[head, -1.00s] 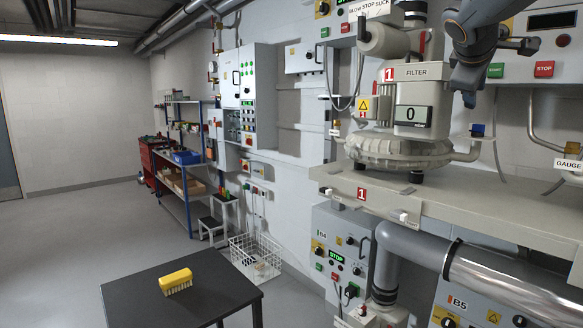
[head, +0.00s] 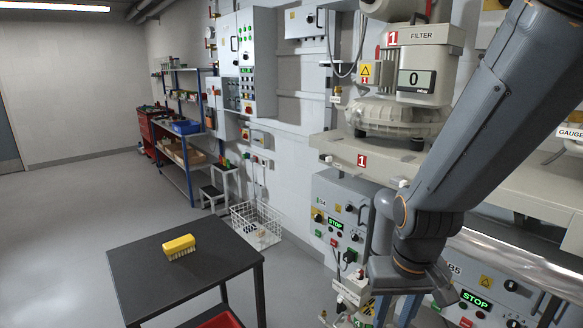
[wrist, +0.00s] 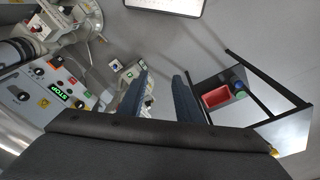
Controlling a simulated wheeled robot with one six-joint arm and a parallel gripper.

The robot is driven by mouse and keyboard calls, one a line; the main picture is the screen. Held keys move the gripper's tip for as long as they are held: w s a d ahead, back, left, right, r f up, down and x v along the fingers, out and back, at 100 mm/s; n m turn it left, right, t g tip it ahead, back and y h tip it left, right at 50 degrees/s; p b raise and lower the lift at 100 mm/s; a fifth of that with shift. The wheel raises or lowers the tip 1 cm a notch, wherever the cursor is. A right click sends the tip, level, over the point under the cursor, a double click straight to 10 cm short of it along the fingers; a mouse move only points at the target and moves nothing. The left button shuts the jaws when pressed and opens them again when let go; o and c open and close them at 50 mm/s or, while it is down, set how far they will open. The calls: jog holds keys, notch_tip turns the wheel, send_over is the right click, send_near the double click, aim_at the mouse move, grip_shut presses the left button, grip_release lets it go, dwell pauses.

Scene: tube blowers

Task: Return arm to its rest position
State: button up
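My arm (head: 475,140) comes down from the upper right in the head view, in front of the filter bench, and its wrist part (head: 410,255) is low at the lower right.
A black table (head: 140,262) bears a yellow brush (head: 179,247), with a red tray (head: 222,320) below. The filter unit (head: 405,85) stands on the bench (head: 330,150). A STOP panel (head: 335,222) is close left of my wrist. A wire basket (head: 256,228) stands on the floor. Open floor lies left.

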notch_tip(320, 180, down, 10)
jog(key=g+b, duration=0.1)
jog(key=b, duration=0.8)
jog(key=shift+w+r+b, duration=0.2)
jog(key=shift+r+b, duration=0.05)
jog(key=shift+b, duration=0.15)
